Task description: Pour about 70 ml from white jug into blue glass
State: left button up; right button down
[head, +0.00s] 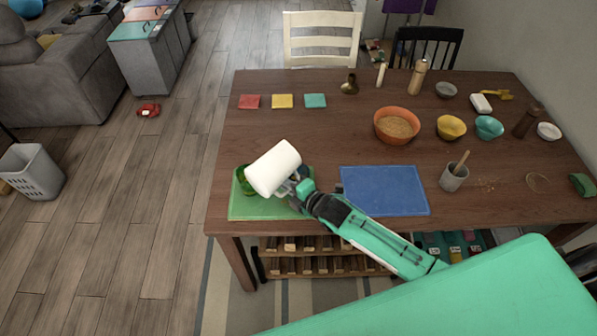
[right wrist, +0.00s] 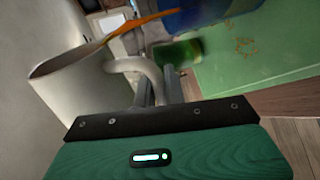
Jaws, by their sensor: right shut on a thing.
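The white jug (head: 273,168) is tipped over on its side above the green tray (head: 262,210) at the table's left end. My right gripper (head: 292,188) is shut on its handle, which shows in the right wrist view (right wrist: 152,72). There, an orange stream of liquid (right wrist: 140,24) runs from the jug's rim toward the blue glass (right wrist: 212,12) at the top edge. Only part of that glass shows, so its liquid level is hidden. In the head view, the jug and gripper mostly hide the glass. My left gripper is not in view.
A green glass (right wrist: 182,52) stands near the blue one. Orange marks (right wrist: 245,45) lie on the green surface. A blue mat (head: 385,190) is right of the tray; a grey cup (head: 453,178), an orange bowl (head: 392,128) and several smaller items stand farther right.

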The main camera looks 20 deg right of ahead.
jog(key=r+n+h, duration=0.1)
jog(key=n, duration=0.1)
jog(key=d+r+n+t, duration=0.1)
jog(key=shift+w+d+n+h, duration=0.3)
jog(key=shift+w+n+h, duration=0.1)
dwell(0.5)
jog(key=shift+d+f, duration=0.1)
jog(key=shift+f, duration=0.05)
dwell(1.6)
